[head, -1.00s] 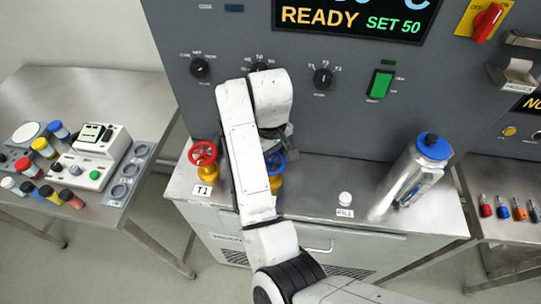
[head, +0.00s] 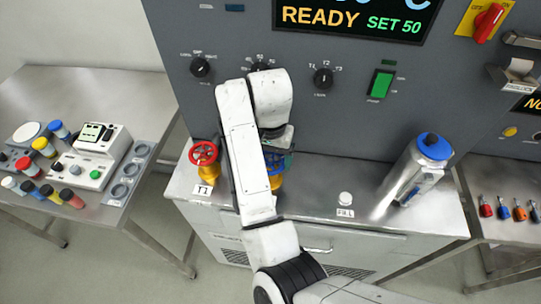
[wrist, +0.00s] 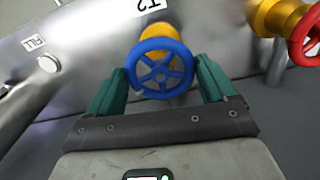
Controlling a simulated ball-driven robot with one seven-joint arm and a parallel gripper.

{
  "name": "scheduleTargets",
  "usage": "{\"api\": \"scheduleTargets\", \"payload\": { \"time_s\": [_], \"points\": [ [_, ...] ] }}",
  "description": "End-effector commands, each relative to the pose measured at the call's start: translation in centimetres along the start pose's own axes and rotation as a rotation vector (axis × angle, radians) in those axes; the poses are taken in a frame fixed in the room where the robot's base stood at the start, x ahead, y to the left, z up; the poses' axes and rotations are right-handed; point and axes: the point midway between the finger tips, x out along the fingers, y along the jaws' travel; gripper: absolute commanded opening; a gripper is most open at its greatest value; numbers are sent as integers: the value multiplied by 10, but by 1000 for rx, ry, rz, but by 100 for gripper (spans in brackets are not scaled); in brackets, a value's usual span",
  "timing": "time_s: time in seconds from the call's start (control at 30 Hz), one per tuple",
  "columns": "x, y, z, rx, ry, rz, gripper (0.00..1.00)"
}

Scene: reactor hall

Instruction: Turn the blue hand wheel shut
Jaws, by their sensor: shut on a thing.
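The blue hand wheel (wrist: 160,68) sits on a yellow valve body (wrist: 155,33) near the T2 label (wrist: 150,5) in the wrist view. My gripper (wrist: 160,88) has one green finger on each side of the wheel's rim and is shut on it. In the head view the blue wheel (head: 287,161) is mostly hidden behind my arm and gripper, with the yellow valve body below it.
A red hand wheel (head: 204,153) on a yellow valve stands left of my arm by the T1 label (head: 203,190). A silver bottle with a blue cap (head: 412,172) stands to the right. The panel (head: 345,125) rises behind. A small white knob (head: 345,198) is by the FILL label.

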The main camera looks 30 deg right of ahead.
Motion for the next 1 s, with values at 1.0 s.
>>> {"api": "scheduleTargets", "payload": {
  "time_s": [1.0],
  "points": [
    [-2, -3, -1, 966, 2, -7, 54]
  ]
}}
